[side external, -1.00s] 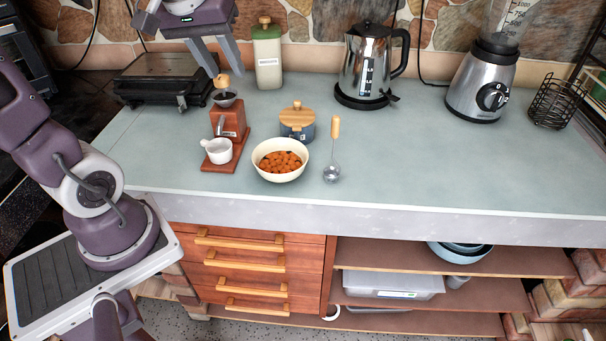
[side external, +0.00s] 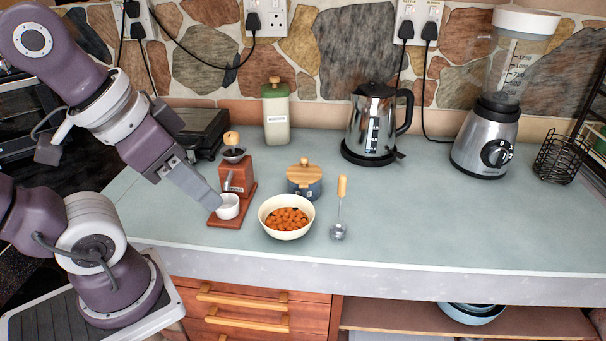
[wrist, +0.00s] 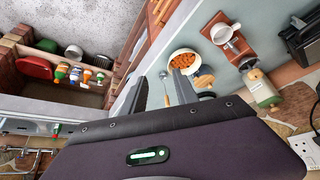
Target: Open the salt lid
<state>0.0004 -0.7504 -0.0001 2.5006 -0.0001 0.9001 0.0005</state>
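The salt pot (side external: 304,189) is a small dark blue pot with a round wooden lid (side external: 304,172) and knob. It stands on the counter behind the cream bowl, and its lid is on.
A cream bowl of orange pieces (side external: 286,216) stands in front of the pot, with a wooden-handled ladle (side external: 340,208) to the right. The red-brown grinder (side external: 237,180) is left of it. A green canister (side external: 276,115) and kettle (side external: 372,125) stand behind. The counter's right front is clear.

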